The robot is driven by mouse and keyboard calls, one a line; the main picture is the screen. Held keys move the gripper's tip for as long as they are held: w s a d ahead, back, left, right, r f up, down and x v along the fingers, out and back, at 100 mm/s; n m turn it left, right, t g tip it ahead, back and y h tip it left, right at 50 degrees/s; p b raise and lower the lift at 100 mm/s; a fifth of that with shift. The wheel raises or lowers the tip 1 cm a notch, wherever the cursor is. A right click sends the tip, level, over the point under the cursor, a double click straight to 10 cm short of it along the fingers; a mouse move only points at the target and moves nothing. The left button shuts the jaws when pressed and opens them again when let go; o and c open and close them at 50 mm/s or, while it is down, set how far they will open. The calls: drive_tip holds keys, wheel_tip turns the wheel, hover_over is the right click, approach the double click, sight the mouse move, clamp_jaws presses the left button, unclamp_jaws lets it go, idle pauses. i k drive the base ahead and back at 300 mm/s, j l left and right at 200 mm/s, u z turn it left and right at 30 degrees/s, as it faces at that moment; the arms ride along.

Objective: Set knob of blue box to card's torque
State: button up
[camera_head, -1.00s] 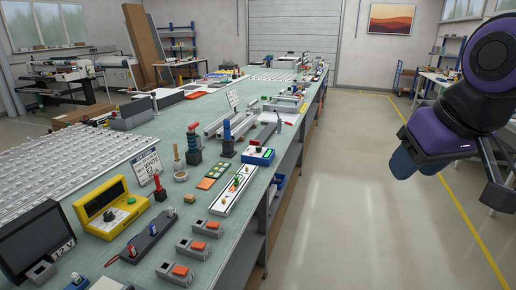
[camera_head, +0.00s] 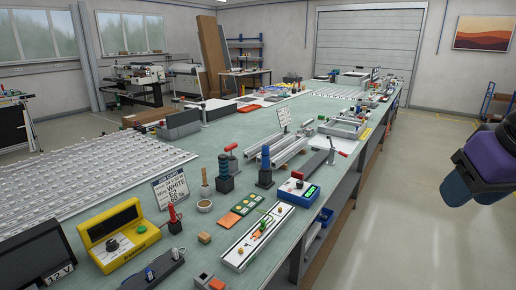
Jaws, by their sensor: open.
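The blue box (camera_head: 291,194) stands near the right edge of the long bench, a little right of the picture's middle. It has a dark knob on top and a lit green display on its right side; the display's digits and the knob's setting are too small to read. Part of my purple arm shows at the right edge, over the floor and apart from the bench.
A yellow case (camera_head: 103,247) is at the front left. A white tray strip (camera_head: 235,259) lies in front of the blue box. A blue-topped post (camera_head: 265,165) and a red-handled clamp (camera_head: 337,152) stand behind it. The floor right of the bench (camera_head: 411,215) is clear.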

sight(299, 184)
drive_tip(key=i+l+u, duration=0.1)
drive_tip(key=i+l, duration=0.2)
drive_tip(key=i+l+u, duration=0.1)
drive_tip(key=i+l, duration=0.2)
drive_tip(key=l, duration=0.2)
drive_tip(key=i+l+u, duration=0.1)
drive_tip(key=i+l, duration=0.15)
drive_tip(key=l, duration=0.15)
drive_tip(key=i+l+u, duration=0.1)
drive_tip(key=i+l, duration=0.15)
drive_tip(key=l, duration=0.2)
drive_tip(key=i+l+u, duration=0.1)
drive_tip(key=i+l, duration=0.15)
drive_tip(key=l, duration=0.25)
drive_tip(key=i+l+u, duration=0.1)
drive_tip(key=l, duration=0.35)
drive_tip(key=i+l, duration=0.3)
drive_tip(key=l, duration=0.25)
drive_tip(key=i+l+u, duration=0.15)
drive_tip(key=l, duration=0.35)
drive_tip(key=i+u, duration=0.1)
drive_tip(key=u, duration=1.2)
